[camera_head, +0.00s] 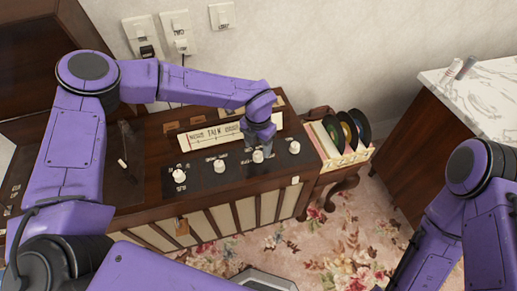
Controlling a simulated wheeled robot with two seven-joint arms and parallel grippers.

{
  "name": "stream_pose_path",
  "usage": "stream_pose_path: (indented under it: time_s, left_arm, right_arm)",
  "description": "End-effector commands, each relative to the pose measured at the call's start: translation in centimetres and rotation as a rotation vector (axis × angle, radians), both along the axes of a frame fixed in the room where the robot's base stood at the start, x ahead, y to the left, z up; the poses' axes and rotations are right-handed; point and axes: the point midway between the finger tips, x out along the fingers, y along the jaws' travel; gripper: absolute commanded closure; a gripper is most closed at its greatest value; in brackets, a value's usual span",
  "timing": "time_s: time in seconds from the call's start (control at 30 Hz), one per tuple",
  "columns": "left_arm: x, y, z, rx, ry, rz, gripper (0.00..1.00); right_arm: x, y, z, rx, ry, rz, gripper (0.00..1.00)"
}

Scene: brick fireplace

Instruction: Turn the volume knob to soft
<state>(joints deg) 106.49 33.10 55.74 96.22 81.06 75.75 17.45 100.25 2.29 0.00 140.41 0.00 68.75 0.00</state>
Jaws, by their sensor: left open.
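A wooden radio cabinet (215,190) has a dark panel with a row of several white knobs. From left to right I see a first knob (179,175), a second knob (219,166), a third knob (257,156) and a fourth knob (294,147). The small labels around them are too blurred to tell surely which is the volume knob. My left gripper (259,149) is open and points down at the third knob, its fingers just above or around it; I cannot tell whether they touch. My right gripper is out of view; only its purple arm shows at the right.
A lit dial strip (213,132) lies behind the knobs. A rack of records (345,135) stands right of the cabinet. A marble-topped cabinet (485,95) is at the far right. Wall sockets (180,35) are behind. Flowered carpet (345,235) lies open in front.

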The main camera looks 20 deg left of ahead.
Motion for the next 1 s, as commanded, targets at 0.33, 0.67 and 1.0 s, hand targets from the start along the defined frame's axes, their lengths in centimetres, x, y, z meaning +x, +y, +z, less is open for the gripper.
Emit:
stream_pose_path:
  time_s: [0.33, 0.67, 1.0]
  left_arm:
    - [0.0, 0.0, -3.9, 0.001, 0.000, 0.000, 0.40]
    - [0.0, 0.0, -3.9, 0.000, -0.001, 0.001, 0.86]
    - [0.0, 0.0, -3.8, 0.000, -0.001, -0.023, 0.96]
  right_arm:
    - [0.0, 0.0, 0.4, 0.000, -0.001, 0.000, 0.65]
    - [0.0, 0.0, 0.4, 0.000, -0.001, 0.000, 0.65]
    - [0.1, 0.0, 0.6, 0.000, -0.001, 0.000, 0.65]
